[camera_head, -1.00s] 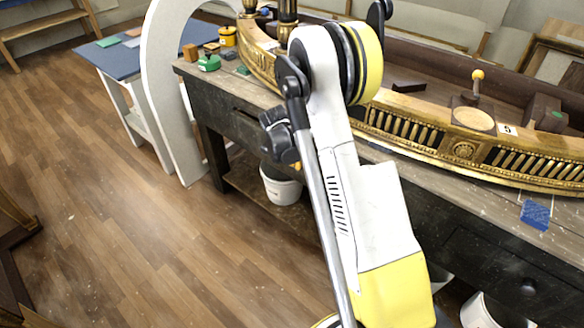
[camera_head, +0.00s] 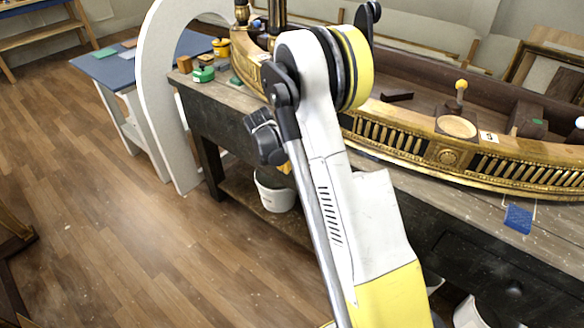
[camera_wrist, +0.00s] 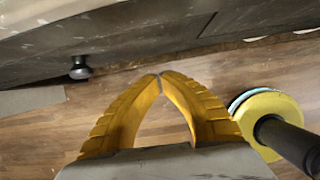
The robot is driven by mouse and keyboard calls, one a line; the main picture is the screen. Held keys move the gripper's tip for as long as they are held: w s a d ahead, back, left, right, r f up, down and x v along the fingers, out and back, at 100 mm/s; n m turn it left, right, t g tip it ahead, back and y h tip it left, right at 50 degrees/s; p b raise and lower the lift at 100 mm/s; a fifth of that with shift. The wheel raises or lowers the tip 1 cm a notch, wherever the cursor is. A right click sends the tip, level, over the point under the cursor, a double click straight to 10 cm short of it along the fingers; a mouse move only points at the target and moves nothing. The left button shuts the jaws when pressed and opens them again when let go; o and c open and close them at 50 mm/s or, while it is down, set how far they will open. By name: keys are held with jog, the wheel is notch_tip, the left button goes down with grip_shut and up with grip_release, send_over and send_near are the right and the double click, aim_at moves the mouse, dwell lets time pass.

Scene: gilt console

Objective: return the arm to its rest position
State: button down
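My arm (camera_head: 345,185), white and yellow, stands folded in front of the workbench in the head view. My gripper (camera_wrist: 160,76) shows in the wrist view with its two yellow fingers meeting at the tips. It is shut and nothing shows between the fingers except wooden floor. It points toward the dark front of the bench, where a round drawer knob (camera_wrist: 80,68) shows at the left. In the head view my gripper is mostly hidden behind the arm, so I cannot make out its fingers there.
The dark workbench (camera_head: 228,103) carries a curved gilt console piece (camera_head: 470,160), a blue block (camera_head: 518,218) and small green blocks. A white arch (camera_head: 155,90) and a blue-topped table (camera_head: 120,68) stand at the left. A white bucket (camera_head: 275,192) sits below the bench.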

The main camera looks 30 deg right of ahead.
jog(key=p+v, duration=0.1)
jog(key=v, duration=0.4)
jog(key=shift+w+a+r+p, duration=0.1)
jog(key=shift+r+p, duration=0.25)
jog(key=shift+p, duration=0.05)
